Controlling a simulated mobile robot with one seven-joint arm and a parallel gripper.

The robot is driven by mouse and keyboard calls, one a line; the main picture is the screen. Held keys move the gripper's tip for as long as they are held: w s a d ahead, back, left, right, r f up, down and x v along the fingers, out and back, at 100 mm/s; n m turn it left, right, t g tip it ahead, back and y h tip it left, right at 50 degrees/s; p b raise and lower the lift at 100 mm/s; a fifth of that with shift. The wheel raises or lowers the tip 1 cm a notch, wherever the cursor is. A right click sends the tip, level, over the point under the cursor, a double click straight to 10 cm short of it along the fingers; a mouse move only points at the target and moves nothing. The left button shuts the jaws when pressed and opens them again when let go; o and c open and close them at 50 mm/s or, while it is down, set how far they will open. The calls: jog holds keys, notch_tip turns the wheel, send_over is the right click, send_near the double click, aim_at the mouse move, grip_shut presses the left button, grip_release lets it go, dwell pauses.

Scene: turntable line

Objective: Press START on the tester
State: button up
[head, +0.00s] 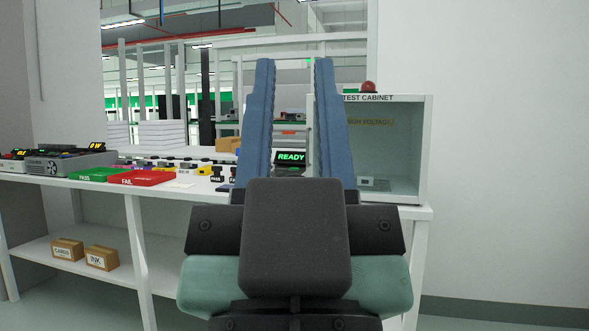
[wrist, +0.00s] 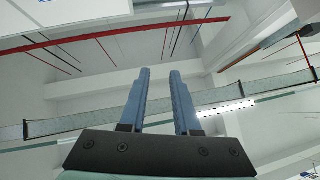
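A dark display with green READY lettering (head: 291,157) shows on the bench between my gripper's fingers. It seems to belong to the tester, whose body is mostly hidden behind my gripper. I cannot make out a START button. My gripper (head: 294,62) points up in front of the bench, large in the head view. Its two blue fingers are apart with nothing between them. In the wrist view, my gripper (wrist: 159,72) is also open and empty, facing the ceiling.
A white test cabinet (head: 425,150) with a red lamp (head: 369,87) stands at the bench's right. A green PASS tray (head: 95,174) and red FAIL tray (head: 142,178) lie left, beside a grey machine (head: 68,163). Small boxes (head: 102,257) sit on the lower shelf.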

grip_shut()
dwell(1.4)
